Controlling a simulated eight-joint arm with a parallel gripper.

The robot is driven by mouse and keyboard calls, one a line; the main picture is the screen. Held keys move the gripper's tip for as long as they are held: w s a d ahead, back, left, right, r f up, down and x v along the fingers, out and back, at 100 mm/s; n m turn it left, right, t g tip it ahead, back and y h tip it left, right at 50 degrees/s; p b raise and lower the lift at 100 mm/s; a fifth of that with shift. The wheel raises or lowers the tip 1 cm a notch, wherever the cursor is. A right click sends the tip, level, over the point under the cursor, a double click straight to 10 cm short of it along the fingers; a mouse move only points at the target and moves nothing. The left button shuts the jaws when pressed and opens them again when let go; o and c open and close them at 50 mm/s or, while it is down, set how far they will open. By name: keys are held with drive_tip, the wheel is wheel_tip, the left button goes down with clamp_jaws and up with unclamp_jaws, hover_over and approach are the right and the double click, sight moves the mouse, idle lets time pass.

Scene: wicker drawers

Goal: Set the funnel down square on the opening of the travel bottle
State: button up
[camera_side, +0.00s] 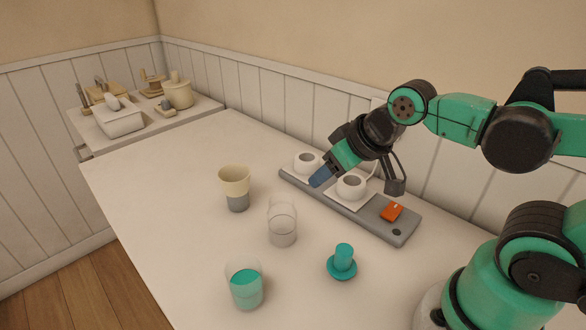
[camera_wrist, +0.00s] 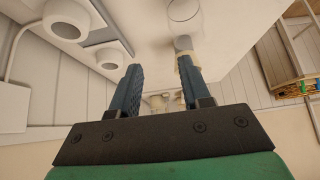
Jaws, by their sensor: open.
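A cream flared piece (camera_side: 234,178), which looks like the funnel, stands upright on a grey body (camera_side: 238,203), which looks like the travel bottle, left of centre on the table. The two look in line, but I cannot see the joint between them clearly. In the wrist view the cream piece (camera_wrist: 184,60) is partly hidden behind the right finger. My gripper (camera_side: 320,178) is open and empty, above the table to the right of the cream piece and apart from it. Its two blue fingers (camera_wrist: 160,68) stand apart in the wrist view.
A clear glass (camera_side: 282,228), a glass with teal contents (camera_side: 246,288) and a teal stemmed piece (camera_side: 343,262) stand in front.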

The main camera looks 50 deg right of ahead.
drive_tip(key=m+g+y, duration=0.2)
drive_tip(key=m+g, duration=0.1)
drive_tip(key=g, duration=0.4)
approach(248, 169)
wheel_tip(248, 169, down, 5)
drive_tip(key=shift+a+f, duration=0.3)
drive_tip(key=shift+f, duration=0.6)
drive_tip(key=shift+a+f, duration=0.3)
drive_tip(key=shift+f, duration=0.6)
drive_tip(key=shift+a+f, duration=0.25)
drive_tip(key=shift+f, duration=0.65)
clamp_jaws()
